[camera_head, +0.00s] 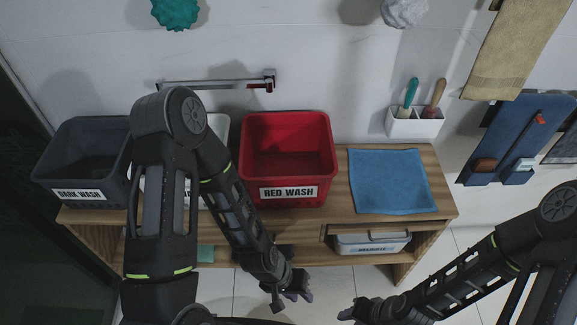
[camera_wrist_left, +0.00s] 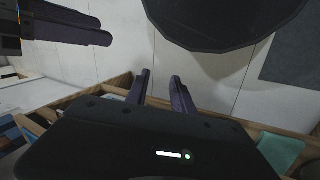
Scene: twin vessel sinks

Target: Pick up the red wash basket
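The red wash basket (camera_head: 288,150) is a red open bin with a white "RED WASH" label. It stands upright on the wooden bench (camera_head: 445,195), near the middle in the head view, and looks empty. My left gripper (camera_head: 292,294) is in front of the bench, below the basket in the picture, and apart from it. In the left wrist view its two fingers (camera_wrist_left: 159,90) are spread with nothing between them. My right gripper (camera_head: 350,312) is low in the head view, apart from the basket; its finger opening cannot be made out. The basket is not visible in the left wrist view.
A dark wash basket (camera_head: 85,160) stands at the bench's left end; a white bin (camera_head: 218,125) is partly hidden behind my left arm. A folded blue towel (camera_head: 390,182) lies right of the red basket. A labelled box (camera_head: 372,243) sits on the lower shelf. The floor in front is clear.

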